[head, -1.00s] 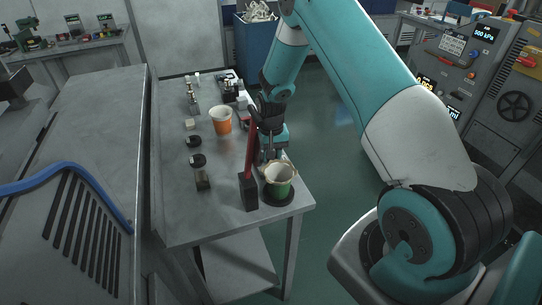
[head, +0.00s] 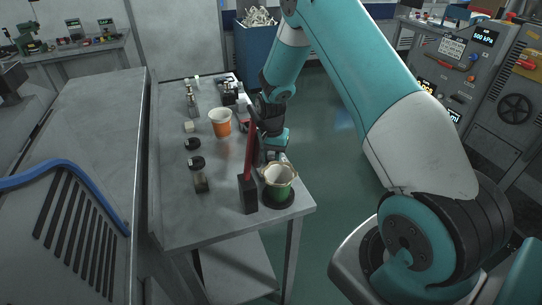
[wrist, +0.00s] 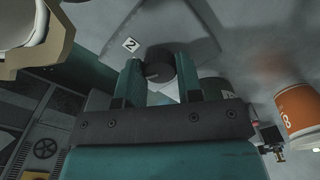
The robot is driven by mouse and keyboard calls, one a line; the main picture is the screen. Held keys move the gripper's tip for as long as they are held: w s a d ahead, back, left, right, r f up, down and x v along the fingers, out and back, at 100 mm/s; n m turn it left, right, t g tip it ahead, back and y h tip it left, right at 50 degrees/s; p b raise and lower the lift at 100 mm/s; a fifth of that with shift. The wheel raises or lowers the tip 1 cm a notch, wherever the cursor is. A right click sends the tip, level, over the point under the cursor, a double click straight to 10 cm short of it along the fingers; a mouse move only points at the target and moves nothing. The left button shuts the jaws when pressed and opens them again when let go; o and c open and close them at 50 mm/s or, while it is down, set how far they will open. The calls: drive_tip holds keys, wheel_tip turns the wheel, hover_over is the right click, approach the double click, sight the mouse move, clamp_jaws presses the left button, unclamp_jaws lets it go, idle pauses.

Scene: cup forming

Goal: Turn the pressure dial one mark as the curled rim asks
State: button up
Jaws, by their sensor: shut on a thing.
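My gripper (wrist: 158,70) is low over the table just behind this cup. Its teal fingers are shut on a dark round knob-like piece (wrist: 158,63) with a pale line on it. A tag reading 2 (wrist: 131,44) is beside it. I cannot tell whether this piece is the pressure dial. The panel's upper display (head: 485,37) reads 500 kPa.
An orange and white cup (head: 220,124) stands farther back; it shows in the wrist view (wrist: 299,112) at right. Small dark pieces (head: 197,163) line the table's middle. A handwheel (head: 513,107) is on the panel.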

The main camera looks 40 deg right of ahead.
drive_tip(key=o, duration=0.9)
